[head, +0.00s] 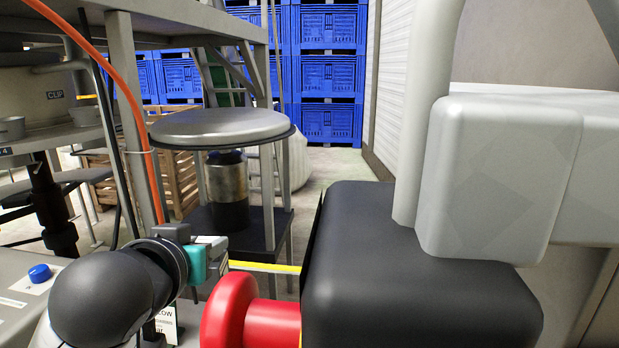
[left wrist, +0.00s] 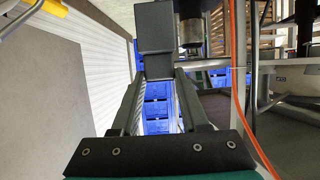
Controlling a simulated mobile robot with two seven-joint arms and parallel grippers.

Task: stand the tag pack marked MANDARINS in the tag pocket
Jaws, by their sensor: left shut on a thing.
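My left gripper (head: 207,256), with a teal body, is low and left of centre in the head view. In the left wrist view its two dark fingers (left wrist: 157,78) close in toward a plain dark grey block (left wrist: 153,35) at their tips. The gripper is shut on it. No lettering shows on this block, so I cannot tell whether it is the MANDARINS pack. I cannot make out the tag pocket in either view. My right gripper is not in view.
A round grey metal top (head: 222,124) stands behind my left gripper. A red knob (head: 262,325) and a black housing (head: 400,275) are to its right. A blue button (head: 39,273) is at the left. Blue crates (head: 330,75) are stacked behind. An orange hose (head: 128,95) hangs close by.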

